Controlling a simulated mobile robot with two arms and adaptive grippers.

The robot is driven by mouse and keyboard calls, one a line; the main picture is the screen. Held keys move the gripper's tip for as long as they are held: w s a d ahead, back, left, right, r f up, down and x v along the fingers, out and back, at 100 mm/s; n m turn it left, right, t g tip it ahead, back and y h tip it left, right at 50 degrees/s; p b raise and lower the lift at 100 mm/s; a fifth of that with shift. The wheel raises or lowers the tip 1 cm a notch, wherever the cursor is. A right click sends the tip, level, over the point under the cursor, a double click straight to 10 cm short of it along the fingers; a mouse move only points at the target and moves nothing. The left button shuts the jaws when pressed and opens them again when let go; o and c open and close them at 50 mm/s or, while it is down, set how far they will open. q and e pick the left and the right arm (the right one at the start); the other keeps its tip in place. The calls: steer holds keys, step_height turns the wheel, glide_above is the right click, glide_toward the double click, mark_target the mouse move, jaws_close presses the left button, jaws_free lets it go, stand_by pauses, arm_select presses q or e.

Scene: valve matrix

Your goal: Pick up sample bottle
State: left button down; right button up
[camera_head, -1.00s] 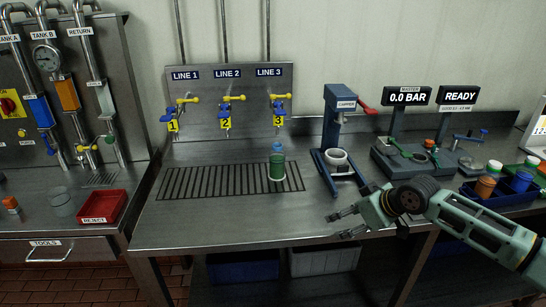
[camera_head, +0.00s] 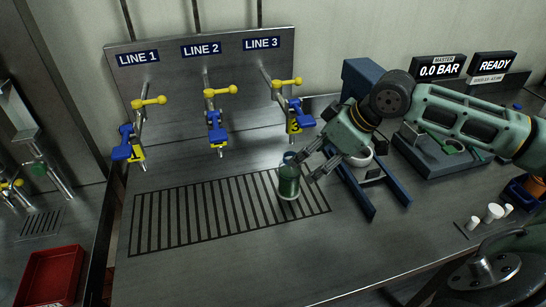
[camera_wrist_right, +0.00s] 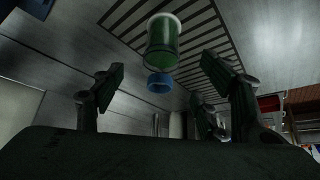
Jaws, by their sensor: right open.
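The sample bottle (camera_head: 288,183) is green with a blue cap and stands upright on the right end of the slotted drain grate (camera_head: 190,222). My right gripper (camera_head: 311,167) reaches in from the right at the bottle's right side, with its fingers spread and pointing at it. In the right wrist view the bottle (camera_wrist_right: 163,42) shows beyond the open fingers (camera_wrist_right: 160,88), its blue cap toward the gripper. I cannot tell from the head view whether a finger touches it. My left gripper is not in view.
Yellow and blue valves (camera_head: 217,120) stand behind the grate under the LINE signs. The blue capping stand (camera_head: 370,78) is just behind and right of my gripper. A red tray (camera_head: 48,277) is at lower left. Small white pieces (camera_head: 494,212) lie at right. The front bench is clear.

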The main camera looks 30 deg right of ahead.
mark_target(290, 175)
steer(key=shift+w+a+f, duration=0.45)
steer(key=shift+a+f, duration=0.05)
steer(key=shift+f, duration=0.2)
steer(key=shift+w+a+f+p, duration=0.15)
steer(key=shift+f+p, duration=0.1)
steer(key=shift+p, duration=0.15)
steer(key=p+x, duration=0.1)
steer(key=x, duration=0.3)
steer(key=shift+w+a+f, duration=0.1)
steer(key=shift+w+f, duration=0.05)
steer(key=shift+w, duration=0.15)
steer(key=shift+f, duration=0.15)
steer(key=c, duration=1.6)
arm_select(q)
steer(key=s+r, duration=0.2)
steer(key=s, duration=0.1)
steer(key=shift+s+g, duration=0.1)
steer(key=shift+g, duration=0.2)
arm_select(e)
steer(key=shift+o, duration=0.2)
